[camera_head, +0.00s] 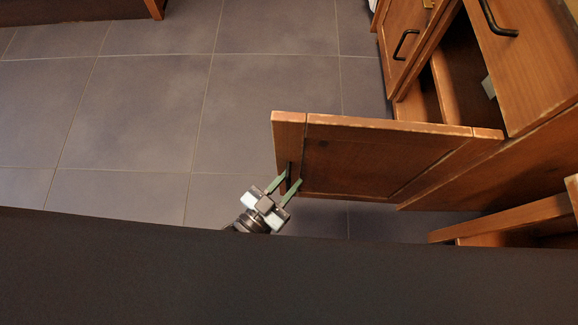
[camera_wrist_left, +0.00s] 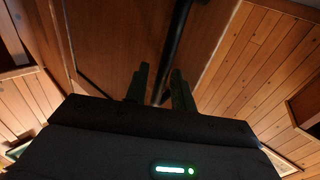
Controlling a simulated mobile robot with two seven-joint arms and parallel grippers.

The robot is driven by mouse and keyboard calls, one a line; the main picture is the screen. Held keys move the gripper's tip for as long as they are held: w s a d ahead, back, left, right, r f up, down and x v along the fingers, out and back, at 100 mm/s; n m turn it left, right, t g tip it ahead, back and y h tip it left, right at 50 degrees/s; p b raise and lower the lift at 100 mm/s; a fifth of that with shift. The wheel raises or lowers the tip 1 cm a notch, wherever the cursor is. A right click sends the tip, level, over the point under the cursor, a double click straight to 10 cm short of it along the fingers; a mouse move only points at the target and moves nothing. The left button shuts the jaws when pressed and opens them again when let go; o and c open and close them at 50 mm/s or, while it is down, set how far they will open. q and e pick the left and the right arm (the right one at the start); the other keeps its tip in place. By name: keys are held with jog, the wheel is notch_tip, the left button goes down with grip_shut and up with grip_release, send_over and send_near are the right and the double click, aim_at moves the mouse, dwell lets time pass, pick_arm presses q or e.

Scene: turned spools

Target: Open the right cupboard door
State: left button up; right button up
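The right cupboard door (camera_head: 375,158) is a brown wooden panel. It stands swung out from the wooden cupboard (camera_head: 483,166), with a wide opening beside it. Its dark bar handle (camera_head: 288,171) is near the free edge at the left and is partly hidden by a finger. My left gripper (camera_head: 292,179) is at this handle, its green fingers apart. In the left wrist view the black handle (camera_wrist_left: 178,35) runs between the two fingers (camera_wrist_left: 160,67), nearer the right finger, with a gap to the left one. My right gripper is not in view.
Another door (camera_head: 402,40) with a black handle and a drawer front (camera_head: 530,58) are at the upper right. A wooden piece (camera_head: 505,218) stands at the lower right. The grey tiled floor (camera_head: 130,110) left of the door is clear.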

pick_arm(q)
jog(key=p+v, duration=0.1)
jog(key=v, duration=0.5)
jog(key=shift+s+a, duration=0.4)
jog(key=shift+s, duration=0.2)
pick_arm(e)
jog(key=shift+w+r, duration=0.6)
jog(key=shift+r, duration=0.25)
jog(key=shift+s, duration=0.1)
